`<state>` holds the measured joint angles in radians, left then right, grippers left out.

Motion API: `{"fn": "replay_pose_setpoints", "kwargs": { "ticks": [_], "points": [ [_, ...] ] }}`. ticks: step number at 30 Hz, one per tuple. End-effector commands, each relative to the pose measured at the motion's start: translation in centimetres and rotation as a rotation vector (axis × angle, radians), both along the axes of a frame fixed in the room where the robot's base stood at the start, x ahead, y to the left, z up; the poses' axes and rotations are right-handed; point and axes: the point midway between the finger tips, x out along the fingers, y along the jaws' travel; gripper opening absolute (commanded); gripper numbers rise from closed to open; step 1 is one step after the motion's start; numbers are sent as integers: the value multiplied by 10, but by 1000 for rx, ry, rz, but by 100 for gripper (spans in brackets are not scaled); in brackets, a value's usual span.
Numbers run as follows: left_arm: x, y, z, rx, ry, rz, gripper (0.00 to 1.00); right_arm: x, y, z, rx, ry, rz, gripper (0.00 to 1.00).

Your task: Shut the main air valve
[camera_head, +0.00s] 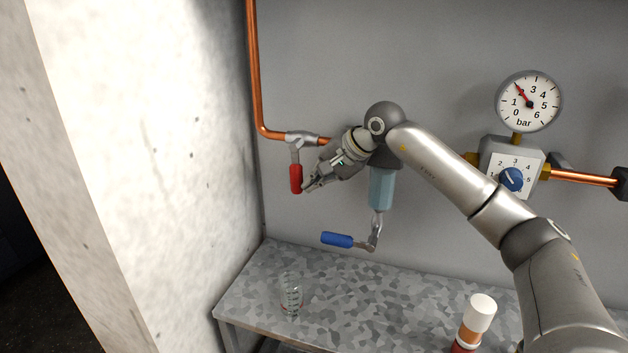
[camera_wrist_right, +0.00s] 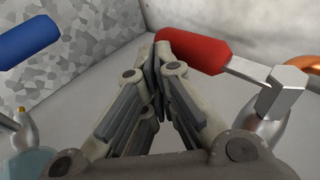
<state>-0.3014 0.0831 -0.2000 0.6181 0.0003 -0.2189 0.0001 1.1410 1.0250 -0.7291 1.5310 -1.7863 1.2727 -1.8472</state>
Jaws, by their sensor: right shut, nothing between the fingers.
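The main air valve (camera_head: 296,138) sits on the copper pipe at the left of the wall. Its red lever (camera_head: 296,179) hangs straight down, across the horizontal pipe. In the right wrist view the red lever (camera_wrist_right: 192,53) lies just beyond my fingertips, joined by a metal bar to the valve body (camera_wrist_right: 268,122). My right gripper (camera_head: 307,188) is shut and empty, its tips at the right side of the red lever. It also shows shut in the wrist view (camera_wrist_right: 157,62); whether the tips touch the lever I cannot tell. My left gripper is not in view.
A blue-handled drain valve (camera_head: 337,240) hangs below the blue filter bowl (camera_head: 381,188). A pressure gauge (camera_head: 528,101) reads about 2 bar above a regulator with a blue knob (camera_head: 511,179).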

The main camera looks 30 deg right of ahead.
Motion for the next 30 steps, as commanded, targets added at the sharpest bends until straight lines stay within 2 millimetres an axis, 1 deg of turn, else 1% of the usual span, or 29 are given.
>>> {"fn": "replay_pose_setpoints", "kwargs": {
  "ticks": [5,12,16,19,23,26,30],
  "points": [
    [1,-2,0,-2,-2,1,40,-19,-11,25,-2,-6,-3,0],
    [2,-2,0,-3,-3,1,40,-51,-24,62,-1,-5,-3,0],
    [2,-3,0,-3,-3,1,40,-63,-29,76,-1,-4,-2,0],
    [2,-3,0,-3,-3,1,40,-68,-31,82,1,-4,-2,0],
    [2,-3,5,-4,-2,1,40,-73,-34,84,38,14,-40,0],
    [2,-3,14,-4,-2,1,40,-76,-37,81,128,50,-130,0],
    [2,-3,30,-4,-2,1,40,-83,-43,76,319,131,-324,0]
  ]
}}
